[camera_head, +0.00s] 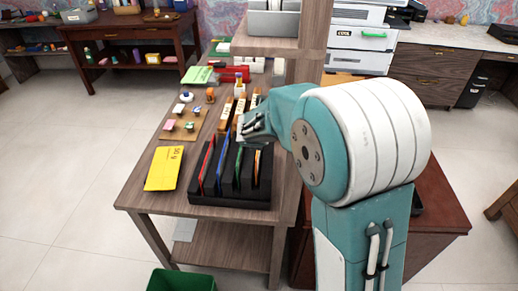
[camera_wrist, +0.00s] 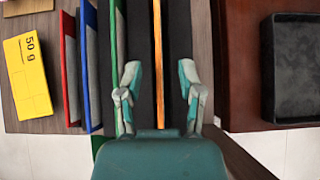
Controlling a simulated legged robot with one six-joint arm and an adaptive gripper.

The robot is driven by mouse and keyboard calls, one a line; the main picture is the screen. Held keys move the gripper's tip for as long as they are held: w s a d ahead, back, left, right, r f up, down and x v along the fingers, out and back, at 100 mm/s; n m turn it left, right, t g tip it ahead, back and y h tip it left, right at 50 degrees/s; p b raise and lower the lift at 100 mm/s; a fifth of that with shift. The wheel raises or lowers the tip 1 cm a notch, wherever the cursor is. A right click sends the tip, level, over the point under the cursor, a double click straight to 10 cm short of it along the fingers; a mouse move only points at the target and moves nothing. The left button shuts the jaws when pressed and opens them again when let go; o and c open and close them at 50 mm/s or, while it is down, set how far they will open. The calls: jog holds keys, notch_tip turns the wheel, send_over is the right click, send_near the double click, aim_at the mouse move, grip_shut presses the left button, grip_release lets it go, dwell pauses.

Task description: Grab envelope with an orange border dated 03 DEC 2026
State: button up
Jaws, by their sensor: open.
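A black upright rack (camera_head: 230,200) on the wooden desk holds several envelopes standing on edge in its slots. The orange-bordered envelope (camera_head: 256,160) is in the rightmost slot. In the wrist view its thin orange edge (camera_wrist: 158,65) runs straight between my fingers. Red (camera_wrist: 69,65), blue (camera_wrist: 91,65) and green (camera_wrist: 119,45) edges stand to its left. No date can be read. My gripper (camera_wrist: 158,85) is open, with one finger on each side of the orange edge and nothing held. In the head view my gripper (camera_head: 252,127) hangs over the rear of the rack.
A yellow packet marked 50 g (camera_head: 164,168) lies left of the rack. Stamps (camera_head: 182,123) and small items lie behind it. A dark tray (camera_wrist: 295,65) sits on a reddish surface at right. A green bin (camera_head: 181,281) stands on the floor in front.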

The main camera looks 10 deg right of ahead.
jog(key=x, duration=0.5)
jog(key=shift+w+a, duration=0.1)
jog(key=shift+c, duration=0.3)
grip_shut()
